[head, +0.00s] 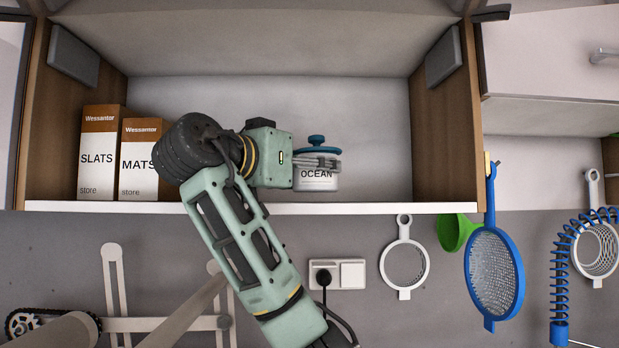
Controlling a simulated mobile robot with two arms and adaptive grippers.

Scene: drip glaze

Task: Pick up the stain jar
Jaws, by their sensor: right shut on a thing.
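The stain jar (317,182) is a white jar labelled OCEAN with a blue knobbed lid. It stands upright on the white shelf of an open wall cabinet, right of the middle. My right gripper (318,161) reaches it from the left, and its grey fingers are shut on the jar just under the lid. The fingers hide part of the jar's upper body. My left gripper is not in view.
Two boxes, SLATS (97,160) and MATS (138,160), stand at the shelf's left, the second partly behind my arm. The shelf (400,207) is free right of the jar. Strainers, including a blue one (494,270), hang below right. A socket (348,274) is beneath the shelf.

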